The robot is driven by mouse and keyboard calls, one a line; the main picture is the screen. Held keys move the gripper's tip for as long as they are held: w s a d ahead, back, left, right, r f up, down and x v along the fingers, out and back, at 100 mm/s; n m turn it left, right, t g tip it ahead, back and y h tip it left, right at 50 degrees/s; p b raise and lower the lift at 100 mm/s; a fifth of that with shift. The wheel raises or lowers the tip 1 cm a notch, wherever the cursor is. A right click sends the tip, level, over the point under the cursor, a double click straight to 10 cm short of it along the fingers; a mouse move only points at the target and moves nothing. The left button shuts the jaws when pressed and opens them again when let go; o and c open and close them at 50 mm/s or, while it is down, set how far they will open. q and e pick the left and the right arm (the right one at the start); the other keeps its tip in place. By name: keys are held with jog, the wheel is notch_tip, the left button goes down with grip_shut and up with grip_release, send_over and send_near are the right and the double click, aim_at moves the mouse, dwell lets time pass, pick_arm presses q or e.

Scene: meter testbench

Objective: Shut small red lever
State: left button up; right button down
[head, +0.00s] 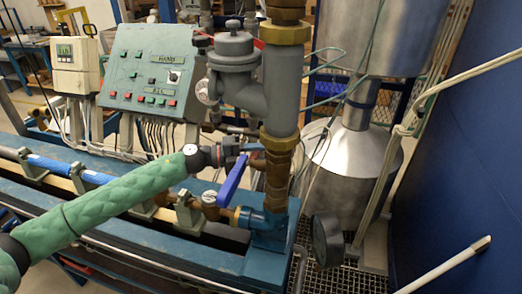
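My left arm, in a green padded sleeve, comes in from the left. Its dark gripper (236,151) is at the brass and grey pipework, just left of the thick vertical pipe. The fingers are small and dark against the fittings, so I cannot tell whether they are open or shut. A small reddish patch shows at the fingertips, but no clear lever shape can be made out there. Another bit of red (258,44) shows behind the top of the pipe, mostly hidden. My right gripper is not in view.
A blue lever (232,181) hangs slanted just below my gripper. The thick grey pipe (281,95) stands close on the right. A control box (150,70) with buttons stands behind. A dark round object (327,240) is at lower right. A blue wall (470,130) closes the right side.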

pick_arm(q)
jog(key=shift+w+d+f, duration=0.1)
jog(key=shift+d, duration=0.15)
grip_shut()
